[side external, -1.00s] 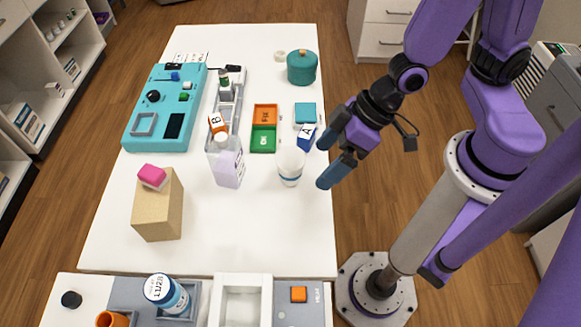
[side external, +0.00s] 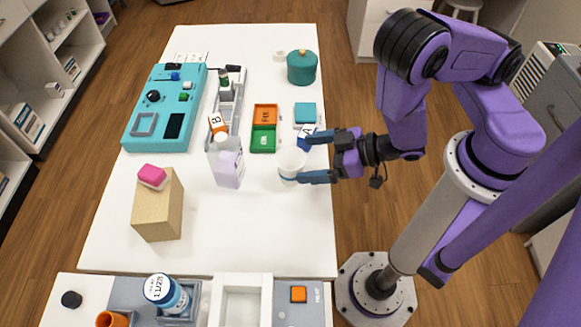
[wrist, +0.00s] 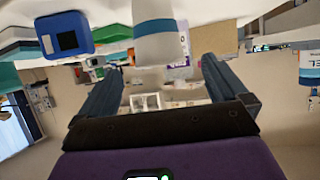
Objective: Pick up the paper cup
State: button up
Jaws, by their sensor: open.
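The paper cup (side external: 290,163) is white with a blue-grey band and stands upright on the white table near its right edge. In the wrist view the cup (wrist: 157,40) is ahead of my gripper, at the top centre. My gripper (side external: 312,157) reaches in level from the right, with its fingers apart. The near finger overlaps the cup's lower right side in the side view. In the wrist view the gap between the fingers (wrist: 158,70) lines up with the cup. I cannot tell whether a finger touches it.
Orange and green trays (side external: 276,132) lie behind the cup. The table in front of the cup is clear.

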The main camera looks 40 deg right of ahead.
aim_at(278, 162)
jog(key=shift+x, duration=1.05)
jog(key=shift+f, duration=0.1)
jog(key=shift+x, duration=2.6)
jog(key=c, duration=1)
